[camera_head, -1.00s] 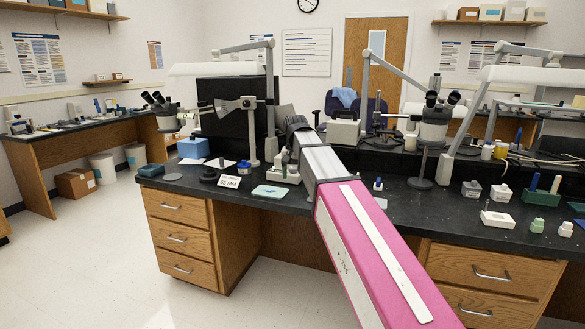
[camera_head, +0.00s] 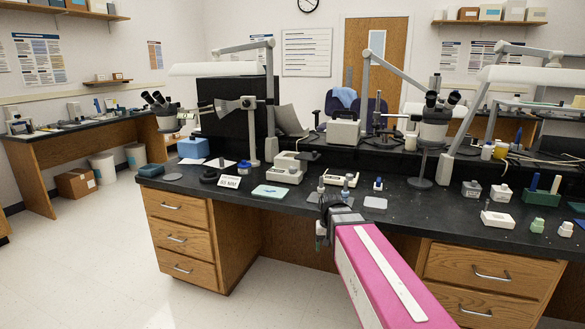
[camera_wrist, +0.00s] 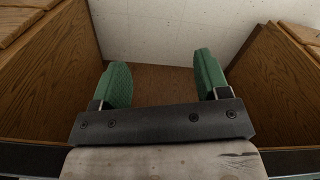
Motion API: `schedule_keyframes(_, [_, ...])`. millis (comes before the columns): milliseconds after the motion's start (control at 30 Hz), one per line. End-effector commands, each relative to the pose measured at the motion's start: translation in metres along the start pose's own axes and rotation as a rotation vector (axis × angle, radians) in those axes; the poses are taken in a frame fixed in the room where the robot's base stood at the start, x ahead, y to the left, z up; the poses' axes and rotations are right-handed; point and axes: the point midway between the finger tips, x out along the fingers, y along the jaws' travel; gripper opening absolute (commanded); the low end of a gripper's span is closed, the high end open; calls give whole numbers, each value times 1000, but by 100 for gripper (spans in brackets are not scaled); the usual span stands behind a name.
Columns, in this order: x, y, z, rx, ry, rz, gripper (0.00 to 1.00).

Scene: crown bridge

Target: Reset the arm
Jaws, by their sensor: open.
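My gripper (camera_head: 321,232) is at the front edge of the black bench in the head view, at the end of my pink and white arm, pointing down. In the wrist view my gripper (camera_wrist: 155,85) shows two green fingers spread apart with nothing between them. Beyond the fingers are brown wood panels and the pale floor of the bench's knee space.
Wooden drawers (camera_head: 180,238) stand left of the knee space. The floor (camera_head: 80,260) at left is clear.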

Motion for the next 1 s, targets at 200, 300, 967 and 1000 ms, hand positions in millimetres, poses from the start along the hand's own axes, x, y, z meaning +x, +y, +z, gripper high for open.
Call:
schedule_keyframes(200, [60, 35, 52, -17, -4, 1, 69])
schedule_keyframes(300, [80, 47, 71, -25, -3, 0, 69])
schedule_keyframes(967, [107, 63, 97, -39, 3, 0, 69])
schedule_keyframes(1000, [107, 63, 97, -39, 3, 0, 69])
